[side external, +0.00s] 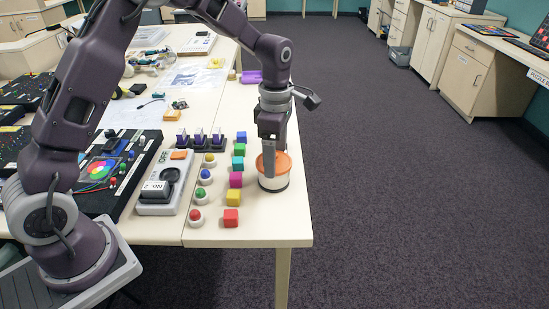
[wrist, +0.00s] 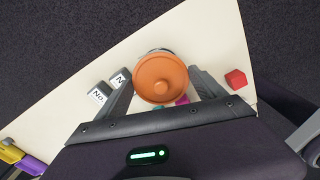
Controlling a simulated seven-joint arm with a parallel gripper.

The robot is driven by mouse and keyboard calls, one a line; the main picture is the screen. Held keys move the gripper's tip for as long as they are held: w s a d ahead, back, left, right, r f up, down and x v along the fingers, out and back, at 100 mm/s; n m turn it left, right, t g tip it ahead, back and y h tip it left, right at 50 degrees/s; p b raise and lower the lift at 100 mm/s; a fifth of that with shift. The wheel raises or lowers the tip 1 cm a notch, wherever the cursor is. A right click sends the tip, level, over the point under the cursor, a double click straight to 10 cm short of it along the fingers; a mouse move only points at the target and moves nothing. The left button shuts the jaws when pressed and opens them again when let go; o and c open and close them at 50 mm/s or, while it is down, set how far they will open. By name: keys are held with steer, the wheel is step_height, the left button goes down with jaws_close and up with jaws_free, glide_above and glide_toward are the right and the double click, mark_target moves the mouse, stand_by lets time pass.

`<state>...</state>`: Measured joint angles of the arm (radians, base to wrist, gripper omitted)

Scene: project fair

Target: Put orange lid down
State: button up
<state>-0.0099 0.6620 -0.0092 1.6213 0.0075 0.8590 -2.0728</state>
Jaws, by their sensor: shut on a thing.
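The orange lid (wrist: 160,78) is round with a small knob and sits between my fingers in the wrist view. In the side view, the orange lid (side external: 284,163) shows at the top of a white round container (side external: 273,182) with a dark base, near the table's right edge. I cannot tell whether the lid rests on it or is just above. My gripper (side external: 269,166) points down and is shut on the lid; in the wrist view my gripper's fingers (wrist: 165,80) flank it. The lid hides most of the container in the wrist view.
Domed buttons (side external: 196,217) and a grey switch box (side external: 165,190) are further left. Beyond the table's right edge is dark carpet (side external: 400,200).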

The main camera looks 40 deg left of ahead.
step_height(320, 180, up, 9)
steer(key=shift+f, duration=0.1)
steer(key=d, duration=0.1)
glide_above(279, 215)
step_height(279, 215, down, 4)
steer(key=f, duration=0.1)
steer(key=shift+n, duration=0.5)
step_height(279, 215, down, 9)
steer(key=shift+f, duration=0.3)
steer(key=shift+f, duration=0.1)
steer(key=o, duration=1)
